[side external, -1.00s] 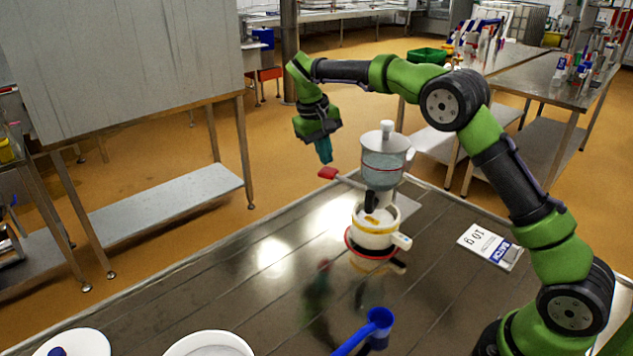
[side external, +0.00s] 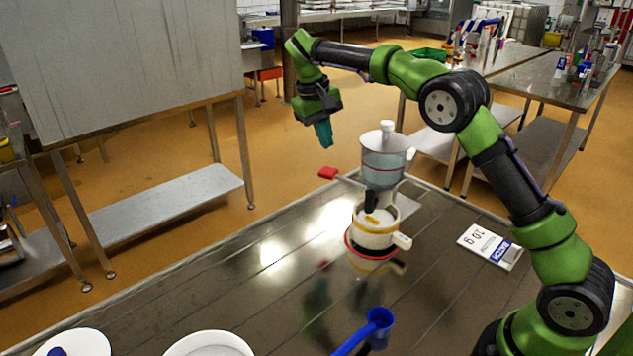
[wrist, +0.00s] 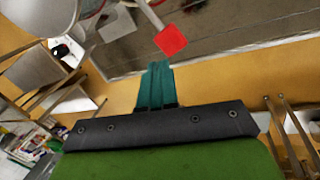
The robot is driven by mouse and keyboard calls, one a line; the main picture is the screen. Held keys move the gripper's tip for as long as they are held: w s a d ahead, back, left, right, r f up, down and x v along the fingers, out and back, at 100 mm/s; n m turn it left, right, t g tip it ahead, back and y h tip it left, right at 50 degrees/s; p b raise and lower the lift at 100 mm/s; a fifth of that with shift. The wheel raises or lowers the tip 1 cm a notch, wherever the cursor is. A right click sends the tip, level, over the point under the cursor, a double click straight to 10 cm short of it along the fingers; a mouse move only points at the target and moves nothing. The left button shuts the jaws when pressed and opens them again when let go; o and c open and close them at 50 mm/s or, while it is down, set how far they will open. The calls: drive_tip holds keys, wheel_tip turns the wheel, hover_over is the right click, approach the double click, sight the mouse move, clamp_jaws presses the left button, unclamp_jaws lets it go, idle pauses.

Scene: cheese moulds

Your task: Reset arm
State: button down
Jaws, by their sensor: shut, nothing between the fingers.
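My gripper (side external: 325,138) hangs in the air, pointing down, above and left of the grey container stack. Its teal fingers are together with nothing between them. The wrist view also shows the shut fingers (wrist: 156,84) in front of the floor and the table edge. A grey container (side external: 384,165) with a white top stands over a white cup with a yellow band (side external: 378,222). A tool with a red end (side external: 328,172) sticks out to the left of the stack; the red end also shows in the wrist view (wrist: 171,40). My gripper touches none of these.
On the metal table (side external: 250,300), a white card with print (side external: 488,245) lies at right. A blue scoop (side external: 372,328), a white bowl (side external: 208,345) and a white plate (side external: 80,343) are near the front. The table's left middle is clear.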

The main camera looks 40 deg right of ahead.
drive_tip(key=shift+w+d, duration=0.1)
drive_tip(key=shift+s+f, duration=0.2)
drive_tip(key=shift+f, duration=1)
drive_tip(key=s+a+r+t+y, duration=0.1)
drive_tip(key=s+a+t, duration=0.1)
drive_tip(key=s, duration=0.7)
drive_tip(key=s+a+r+m+t+y, duration=0.1)
drive_tip(key=s+a+r+t+y, duration=0.1)
drive_tip(key=s, duration=0.8)
drive_tip(key=s+a+r+t+y, duration=0.1)
drive_tip(key=s+a+r+t, duration=0.1)
drive_tip(key=s, duration=0.8)
drive_tip(key=shift+s+a+t+y, duration=0.2)
drive_tip(key=shift+a+t+y, duration=0.2)
drive_tip(key=shift+a+t, duration=0.4)
